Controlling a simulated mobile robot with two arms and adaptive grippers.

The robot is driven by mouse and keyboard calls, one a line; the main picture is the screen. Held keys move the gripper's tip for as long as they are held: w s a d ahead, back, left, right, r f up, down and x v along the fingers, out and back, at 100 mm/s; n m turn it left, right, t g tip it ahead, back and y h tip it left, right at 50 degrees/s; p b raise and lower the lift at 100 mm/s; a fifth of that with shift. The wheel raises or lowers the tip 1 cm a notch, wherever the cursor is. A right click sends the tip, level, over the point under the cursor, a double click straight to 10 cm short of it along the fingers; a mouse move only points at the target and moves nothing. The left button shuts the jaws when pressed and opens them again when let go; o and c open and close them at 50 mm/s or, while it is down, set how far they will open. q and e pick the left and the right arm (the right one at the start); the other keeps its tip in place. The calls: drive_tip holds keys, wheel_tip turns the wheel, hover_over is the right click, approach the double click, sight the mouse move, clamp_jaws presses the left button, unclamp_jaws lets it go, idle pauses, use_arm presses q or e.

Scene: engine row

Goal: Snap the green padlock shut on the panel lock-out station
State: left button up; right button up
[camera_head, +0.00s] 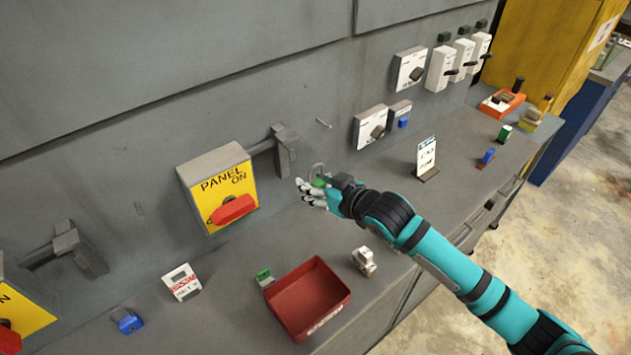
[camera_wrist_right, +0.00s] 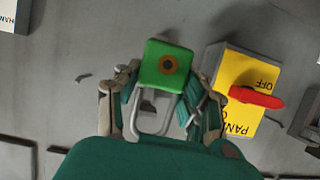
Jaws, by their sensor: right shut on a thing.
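The green padlock (camera_wrist_right: 169,66) is held between the fingers of my right gripper (camera_wrist_right: 166,84), with its grey shackle (camera_wrist_right: 152,118) towards the palm in the wrist view. I cannot tell whether the shackle is latched. In the head view my right gripper (camera_head: 308,191) is in front of the wall, and the green padlock (camera_head: 319,182) is partly hidden by the fingers. The yellow panel switch box (camera_head: 211,184) with its red handle (camera_head: 232,209) is to the left. A grey bracket (camera_head: 285,149) juts from the wall between them, apart from the padlock. My left gripper is out of view.
A red tray (camera_head: 340,309) stands on the bench, with a small green-topped block (camera_head: 265,277) and a silver piece (camera_head: 364,260) beside it. A red-and-white tag (camera_head: 182,281) and a blue padlock (camera_head: 128,321) lie left. A sign stand (camera_head: 427,158) is to the right.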

sight(293, 157)
drive_tip(key=shift+w+a, duration=0.2)
drive_tip(key=shift+w, duration=0.05)
drive_tip(key=shift+w+a, duration=0.25)
drive_tip(key=shift+w, duration=0.15)
drive_tip(key=shift+w+a+f+b, duration=0.1)
drive_tip(key=shift+w+a+b, duration=0.15)
drive_tip(key=shift+w+a, duration=0.45)
drive_tip(key=shift+w+a+r+b, duration=0.1)
drive_tip(key=shift+w+a+b, duration=0.25)
drive_tip(key=shift+w, duration=0.6)
drive_tip(key=shift+w+a+f+b, duration=0.1)
drive_tip(key=shift+w+a+b, duration=0.1)
drive_tip(key=shift+w+a, duration=0.5)
drive_tip(key=shift+w+a+b, duration=0.35)
drive_tip(key=shift+w+a, duration=0.05)
drive_tip(key=shift+w, duration=0.3)
drive_tip(key=shift+w+a+b, duration=0.3)
drive_tip(key=shift+w+a, duration=0.1)
drive_tip(key=shift+w, duration=0.3)
drive_tip(key=shift+w+f, duration=0.1)
drive_tip(key=shift+w+a, duration=0.1)
drive_tip(key=shift+r+p, duration=1.3)
drive_tip(key=shift+r, duration=0.05)
drive_tip(key=shift+f, duration=0.55)
